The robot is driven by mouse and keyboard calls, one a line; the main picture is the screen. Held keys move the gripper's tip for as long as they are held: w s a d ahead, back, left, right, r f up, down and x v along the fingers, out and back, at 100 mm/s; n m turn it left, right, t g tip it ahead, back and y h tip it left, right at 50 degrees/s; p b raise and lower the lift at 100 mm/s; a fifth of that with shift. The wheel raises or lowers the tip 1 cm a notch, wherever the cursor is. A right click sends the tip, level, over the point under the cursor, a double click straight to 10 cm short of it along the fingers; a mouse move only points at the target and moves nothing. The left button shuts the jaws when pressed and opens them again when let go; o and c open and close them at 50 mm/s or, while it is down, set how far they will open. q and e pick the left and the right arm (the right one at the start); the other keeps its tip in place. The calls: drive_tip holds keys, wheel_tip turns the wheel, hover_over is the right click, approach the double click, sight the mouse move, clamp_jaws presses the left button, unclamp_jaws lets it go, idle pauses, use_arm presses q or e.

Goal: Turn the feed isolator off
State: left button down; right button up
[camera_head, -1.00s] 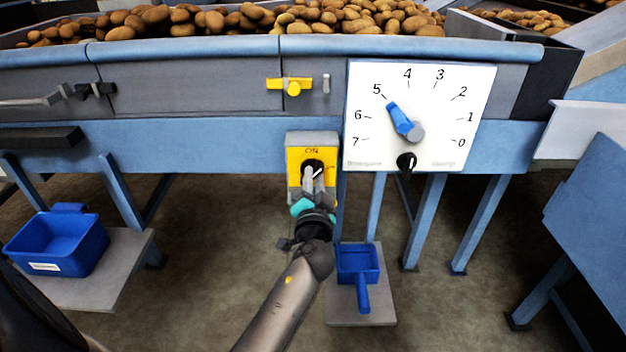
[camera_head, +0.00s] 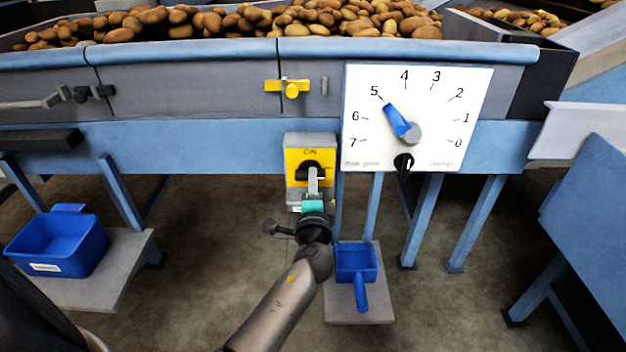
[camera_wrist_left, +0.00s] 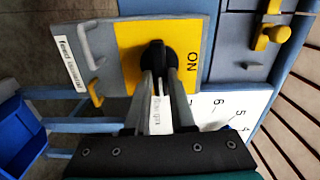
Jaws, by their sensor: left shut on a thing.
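The feed isolator (camera_head: 292,180) is a grey box with a yellow face marked ON at its top, hung below the machine's blue beam. My left gripper (camera_head: 313,180) reaches up from below. Its fingers (camera_wrist_left: 160,88) are shut on the knob, partly hiding it. A white tag with lettering (camera_wrist_left: 160,115) shows between the fingers. My right gripper is not in view.
A white dial board (camera_head: 360,95) with a blue pointer (camera_head: 398,118) near 5 and a small black knob (camera_head: 403,163) is close on the right. A yellow latch (camera_head: 291,88) is above.

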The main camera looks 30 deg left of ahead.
use_arm(q)
drive_tip(key=shift+r+m, duration=0.1)
drive_tip(key=shift+m, duration=0.4)
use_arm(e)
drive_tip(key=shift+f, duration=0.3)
use_arm(q)
drive_tip(key=c, duration=0.8)
unclamp_jaws()
drive_tip(key=shift+o, duration=0.2)
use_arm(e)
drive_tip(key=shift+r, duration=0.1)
use_arm(q)
drive_tip(key=p+v, duration=0.1)
drive_tip(key=v, duration=1.4)
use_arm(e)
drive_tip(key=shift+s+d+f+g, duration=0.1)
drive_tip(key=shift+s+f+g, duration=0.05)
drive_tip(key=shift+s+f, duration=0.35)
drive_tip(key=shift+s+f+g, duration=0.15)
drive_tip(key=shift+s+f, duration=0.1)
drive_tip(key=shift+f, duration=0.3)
use_arm(q)
drive_tip(key=shift+s, duration=0.1)
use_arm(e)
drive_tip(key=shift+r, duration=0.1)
